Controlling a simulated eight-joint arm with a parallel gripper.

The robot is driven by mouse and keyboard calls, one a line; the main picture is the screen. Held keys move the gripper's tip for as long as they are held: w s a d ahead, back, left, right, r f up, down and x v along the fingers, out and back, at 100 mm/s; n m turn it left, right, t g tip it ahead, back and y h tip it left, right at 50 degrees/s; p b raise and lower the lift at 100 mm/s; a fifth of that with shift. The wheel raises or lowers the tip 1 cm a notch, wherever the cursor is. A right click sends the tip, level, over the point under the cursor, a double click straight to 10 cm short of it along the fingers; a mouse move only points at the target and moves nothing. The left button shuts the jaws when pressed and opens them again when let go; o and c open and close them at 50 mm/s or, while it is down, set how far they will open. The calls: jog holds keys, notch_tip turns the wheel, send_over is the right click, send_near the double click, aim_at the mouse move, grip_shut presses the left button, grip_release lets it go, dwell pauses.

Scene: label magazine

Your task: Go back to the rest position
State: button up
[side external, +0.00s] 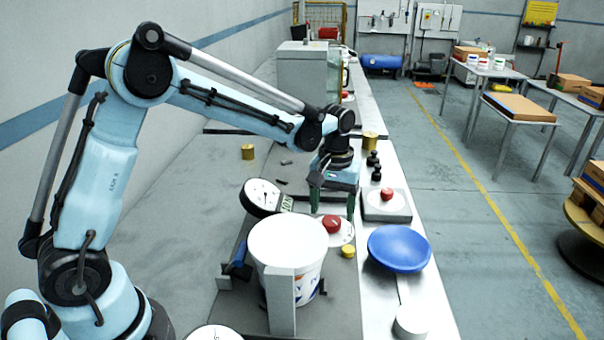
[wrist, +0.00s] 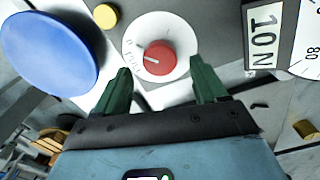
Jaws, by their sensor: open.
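My gripper (side external: 333,208) hangs over the bench with its two green fingers pointing down, apart and with nothing between them. In the wrist view my gripper (wrist: 163,75) also shows its fingers spread. A red knob (side external: 332,224) on a round white dial sits just below the fingertips. In the wrist view the red knob (wrist: 160,57) lies ahead of the gap between the fingers, with white dial showing around it. I cannot tell the exact height of the fingertips above the dial.
A white bucket (side external: 288,244) stands in front of the gripper, a blue bowl (side external: 398,248) to its right. A round gauge (side external: 261,197) is to the left. A box with a red button (side external: 387,194) and dark weights (side external: 376,172) stand close on the right. The left bench is mostly clear.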

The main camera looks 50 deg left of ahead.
jog(key=shift+f, duration=1.35)
notch_tip(320, 180, up, 12)
notch_tip(320, 180, down, 12)
jog(key=shift+f, duration=0.1)
jog(key=shift+m, duration=0.6)
jog(key=m, duration=1)
jog(key=shift+m, duration=0.3)
jog(key=shift+r, duration=2.5)
